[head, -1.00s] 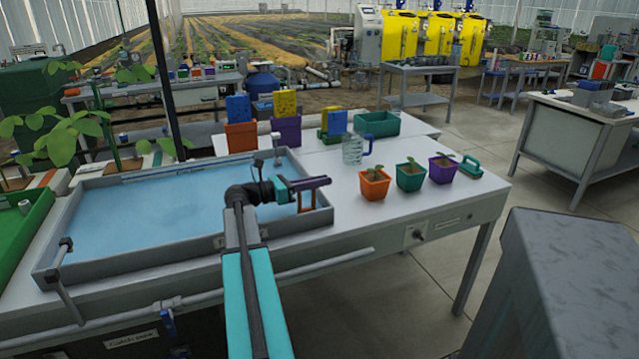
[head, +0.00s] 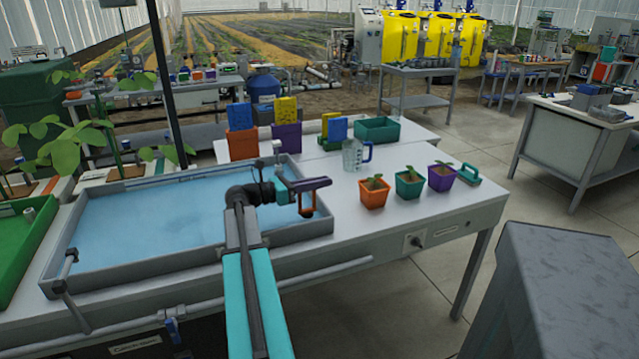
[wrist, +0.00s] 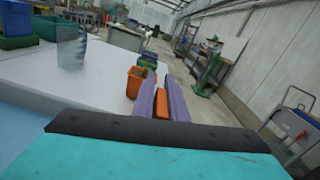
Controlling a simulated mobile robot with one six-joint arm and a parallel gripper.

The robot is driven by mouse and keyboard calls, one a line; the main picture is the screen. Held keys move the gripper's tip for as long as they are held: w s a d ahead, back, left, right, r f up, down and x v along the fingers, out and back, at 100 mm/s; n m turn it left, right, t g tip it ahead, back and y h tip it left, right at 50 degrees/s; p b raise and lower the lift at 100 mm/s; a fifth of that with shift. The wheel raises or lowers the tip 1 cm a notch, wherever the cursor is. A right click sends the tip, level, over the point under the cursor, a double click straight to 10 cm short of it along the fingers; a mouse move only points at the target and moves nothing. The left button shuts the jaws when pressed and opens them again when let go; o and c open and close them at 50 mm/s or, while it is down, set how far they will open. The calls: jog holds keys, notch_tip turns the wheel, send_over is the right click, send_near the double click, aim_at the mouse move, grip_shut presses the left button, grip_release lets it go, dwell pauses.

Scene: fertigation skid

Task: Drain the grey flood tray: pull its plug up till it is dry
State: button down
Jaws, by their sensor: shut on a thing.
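The grey flood tray (head: 150,268) lies on the left part of the white bench, with blue water (head: 150,222) across its floor. My gripper (head: 312,184), with purple fingers, is over the tray's right end. It is shut on an orange piece (head: 307,208), which looks like the plug's handle and hangs below the fingers. In the wrist view the orange piece (wrist: 173,108) shows between my two purple fingers (wrist: 163,102). The plug's lower end and the drain hole are not clearly visible, so I cannot tell whether the plug is seated or lifted.
Right of the tray stand orange (head: 374,194), teal (head: 409,185) and purple (head: 441,178) pots with seedlings. A clear jug (head: 352,156) and a teal bin (head: 377,130) stand behind. A pipe (head: 350,266) runs along the bench front. A grey block (head: 570,290) is at right.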

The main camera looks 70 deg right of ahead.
jog(key=shift+r, duration=0.2)
jog(key=c, duration=1.8)
grip_release()
jog(key=shift+s+a+r, duration=0.1)
jog(key=shift+a, duration=0.05)
jog(key=v, duration=1.3)
jog(key=shift+w+a, duration=0.2)
jog(key=shift+w, duration=0.15)
